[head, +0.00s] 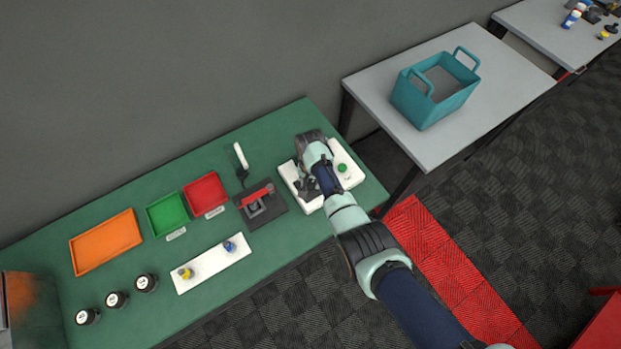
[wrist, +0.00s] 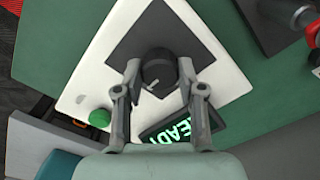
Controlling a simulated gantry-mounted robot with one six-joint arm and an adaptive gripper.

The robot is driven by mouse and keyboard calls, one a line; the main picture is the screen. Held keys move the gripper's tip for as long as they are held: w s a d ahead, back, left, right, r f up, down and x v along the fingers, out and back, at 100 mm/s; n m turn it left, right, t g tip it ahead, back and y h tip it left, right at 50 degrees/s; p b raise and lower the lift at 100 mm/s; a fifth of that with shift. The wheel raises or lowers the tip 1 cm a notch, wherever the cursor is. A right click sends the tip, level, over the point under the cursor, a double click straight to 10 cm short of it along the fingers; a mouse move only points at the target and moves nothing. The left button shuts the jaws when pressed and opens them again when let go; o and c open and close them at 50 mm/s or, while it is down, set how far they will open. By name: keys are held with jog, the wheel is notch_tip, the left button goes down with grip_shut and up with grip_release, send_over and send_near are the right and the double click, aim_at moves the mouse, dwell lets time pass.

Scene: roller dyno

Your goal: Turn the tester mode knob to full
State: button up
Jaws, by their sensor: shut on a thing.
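The tester is a white panel (head: 353,178) at the right end of the green table; it also fills the middle of the wrist view (wrist: 88,62). Its mode knob (wrist: 157,70) is round and black with a pale pointer mark, on a dark square plate (wrist: 150,32). The pointer slants toward the lower left in the wrist view. My gripper (wrist: 158,72) is shut on the knob, one finger on each side. A screen (wrist: 175,112) reads READY, partly hidden by a finger. A green button (wrist: 100,118) is on the panel. In the head view my arm hides the knob.
A black device with a red lever (head: 260,204) stands left of the tester. Orange (head: 107,241), green (head: 168,214) and red (head: 206,194) trays lie farther left. A white strip (head: 212,264) holds small yellow and blue pieces. A teal basket (head: 425,108) stands on the grey table.

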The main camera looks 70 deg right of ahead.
aim_at(310, 183)
jog(key=m, duration=0.6)
jog(key=shift+p, duration=0.3)
dwell(0.4)
jog(key=o, duration=1.1)
jog(key=shift+o, duration=0.2)
jog(key=shift+r, duration=0.1)
notch_tip(310, 183, up, 12)
